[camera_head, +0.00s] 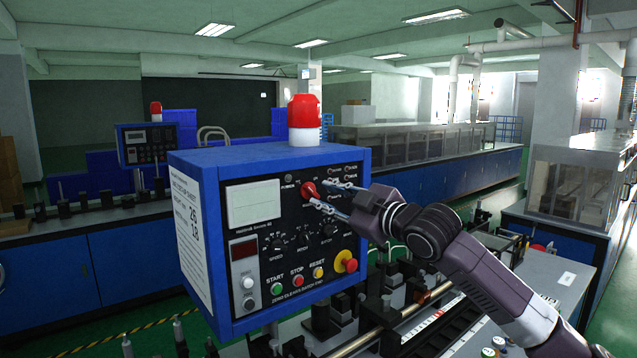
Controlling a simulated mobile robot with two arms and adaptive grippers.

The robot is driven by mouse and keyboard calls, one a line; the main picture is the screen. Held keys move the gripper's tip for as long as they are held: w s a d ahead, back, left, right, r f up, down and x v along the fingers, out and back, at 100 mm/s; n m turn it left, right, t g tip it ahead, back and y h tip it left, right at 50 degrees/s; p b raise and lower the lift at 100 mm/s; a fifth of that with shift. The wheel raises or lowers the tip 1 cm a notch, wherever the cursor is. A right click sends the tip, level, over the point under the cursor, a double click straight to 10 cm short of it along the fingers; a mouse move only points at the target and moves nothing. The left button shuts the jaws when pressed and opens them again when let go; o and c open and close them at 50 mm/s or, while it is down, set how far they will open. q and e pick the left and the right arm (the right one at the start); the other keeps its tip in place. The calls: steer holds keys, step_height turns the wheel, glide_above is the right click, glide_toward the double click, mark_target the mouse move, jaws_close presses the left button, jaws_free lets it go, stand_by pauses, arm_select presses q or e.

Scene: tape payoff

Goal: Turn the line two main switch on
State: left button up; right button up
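A blue control box (215,255) with a black front panel stands in the middle of the head view. The red rotary switch (308,190) is in the panel's upper middle, right of a pale meter. My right gripper (317,193) comes in from the right, with its two thin fingers apart and their tips at the switch, one above and one below. I cannot tell whether they press on it. The fingers partly hide the small labelled parts beside the switch. My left gripper is not in view.
Below the switch are black knobs (278,243), a green start button (277,288), a red stop button (297,281), a yellow reset button (318,272) and a red-and-yellow emergency stop (346,261). A red-and-white beacon (304,118) tops the box. Machine parts crowd below.

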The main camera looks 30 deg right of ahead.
mark_target(314, 193)
steer(key=w+p, duration=0.1)
steer(key=w, duration=0.1)
steer(key=shift+w+a, duration=0.15)
steer(key=shift+w, duration=0.25)
steer(key=shift+w+f, duration=0.1)
steer(key=shift+w, duration=0.25)
steer(key=shift+s, duration=0.15)
steer(key=shift+c, duration=0.3)
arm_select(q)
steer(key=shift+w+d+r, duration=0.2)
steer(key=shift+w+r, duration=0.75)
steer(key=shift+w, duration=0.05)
arm_select(e)
jaws_close()
